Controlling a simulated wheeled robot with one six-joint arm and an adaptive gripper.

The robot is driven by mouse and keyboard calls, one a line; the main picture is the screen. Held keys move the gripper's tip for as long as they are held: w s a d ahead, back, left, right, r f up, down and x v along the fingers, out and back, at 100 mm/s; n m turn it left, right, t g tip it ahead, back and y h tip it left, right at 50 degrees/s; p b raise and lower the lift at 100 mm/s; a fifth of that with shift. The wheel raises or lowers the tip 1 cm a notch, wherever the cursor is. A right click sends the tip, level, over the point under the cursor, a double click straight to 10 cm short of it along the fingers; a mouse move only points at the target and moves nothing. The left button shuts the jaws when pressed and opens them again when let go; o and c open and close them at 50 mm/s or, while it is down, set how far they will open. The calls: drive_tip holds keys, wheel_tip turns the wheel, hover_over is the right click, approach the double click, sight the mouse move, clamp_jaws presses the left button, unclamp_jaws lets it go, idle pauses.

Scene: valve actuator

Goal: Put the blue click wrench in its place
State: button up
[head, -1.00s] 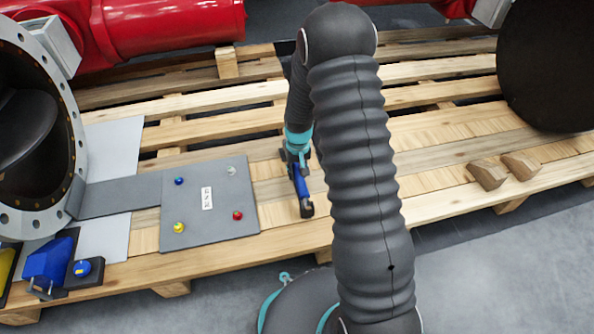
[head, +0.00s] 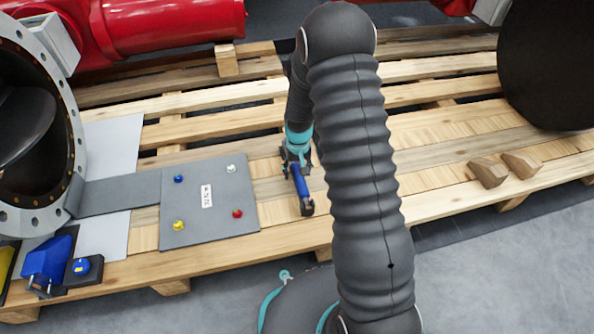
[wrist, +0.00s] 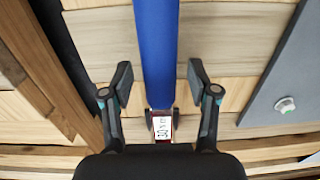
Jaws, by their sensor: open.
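The blue click wrench (head: 302,190) lies on the wooden pallet, to the right of the grey plate. In the wrist view its blue handle (wrist: 156,45) runs down between my fingers, with a small white label (wrist: 162,128) near its lower end. My gripper (wrist: 158,84) is open, with one finger on each side of the wrench and a gap on both sides. In the head view my gripper (head: 297,156) is at the wrench's far end, partly hidden by my arm. I cannot tell which spot is the wrench's place.
The grey plate (head: 215,215) carries blue, white, yellow and red knobs. A flanged valve (head: 70,190) stands at the left, with a blue block (head: 48,262) in front of it. Two wooden wedges (head: 488,174) lie at the right. Gaps separate the pallet slats.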

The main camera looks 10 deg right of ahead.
sight(298, 168)
wheel_tip(298, 168, up, 12)
drive_tip(key=shift+d, duration=0.15)
idle(0.3)
drive_tip(key=shift+w+f, duration=0.1)
drive_tip(key=s, duration=0.2)
drive_tip(key=s+f+g, duration=0.1)
drive_tip(key=shift+s, duration=0.4)
drive_tip(key=s+r+t+p, duration=0.2)
drive_tip(key=s+r, duration=0.6)
drive_tip(key=r, duration=0.4)
drive_tip(key=s+r+t+p, duration=0.2)
drive_tip(key=s+r+p, duration=0.3)
drive_tip(key=s+r, duration=0.3)
drive_tip(key=s+r+t+p, duration=0.2)
drive_tip(key=s+r, duration=0.6)
drive_tip(key=r, duration=0.9)
drive_tip(key=shift+s+t+p, duration=0.35)
drive_tip(key=shift+t+p, duration=0.05)
drive_tip(key=shift+p, duration=0.45)
